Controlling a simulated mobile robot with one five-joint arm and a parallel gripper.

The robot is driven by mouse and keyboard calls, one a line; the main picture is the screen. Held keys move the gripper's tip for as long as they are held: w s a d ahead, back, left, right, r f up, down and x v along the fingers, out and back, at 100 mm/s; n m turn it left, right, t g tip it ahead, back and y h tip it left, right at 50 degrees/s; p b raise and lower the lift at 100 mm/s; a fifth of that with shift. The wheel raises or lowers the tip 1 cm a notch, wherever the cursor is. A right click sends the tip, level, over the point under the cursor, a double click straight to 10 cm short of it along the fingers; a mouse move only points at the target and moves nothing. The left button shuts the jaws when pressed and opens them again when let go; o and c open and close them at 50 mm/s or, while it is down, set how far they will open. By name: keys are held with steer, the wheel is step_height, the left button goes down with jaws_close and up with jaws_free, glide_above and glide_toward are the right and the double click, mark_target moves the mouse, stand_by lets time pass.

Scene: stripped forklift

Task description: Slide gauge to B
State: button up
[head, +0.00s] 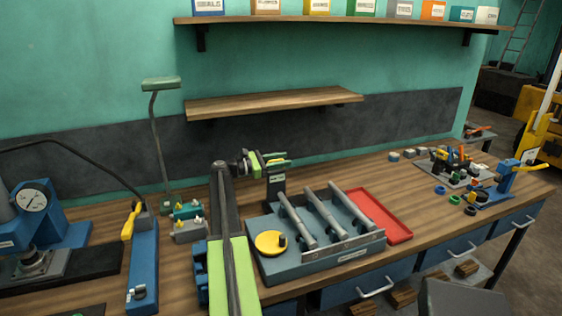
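My lime-and-grey arm reaches up over the bench, and my gripper (274,159) is at its far end, just above a dark upright block (274,190) with a small pale label. The fingers are too small to tell whether they are open or shut, or whether they touch the block. I cannot tell which part is the gauge to slide, and no mark B is readable. A round dial gauge (34,200) sits on a blue press at left.
A red tray (382,216) lies right of the fixture. A blue tool with a yellow lever (131,222) and a small grey block with yellow knobs (188,230) stand left of my arm. A lamp (160,84) rises behind. Wooden shelf (273,102) hangs above.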

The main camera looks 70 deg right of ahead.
jaws_close()
steer(key=shift+w+r, duration=0.1)
steer(key=shift+w, duration=0.05)
stand_by(1.2)
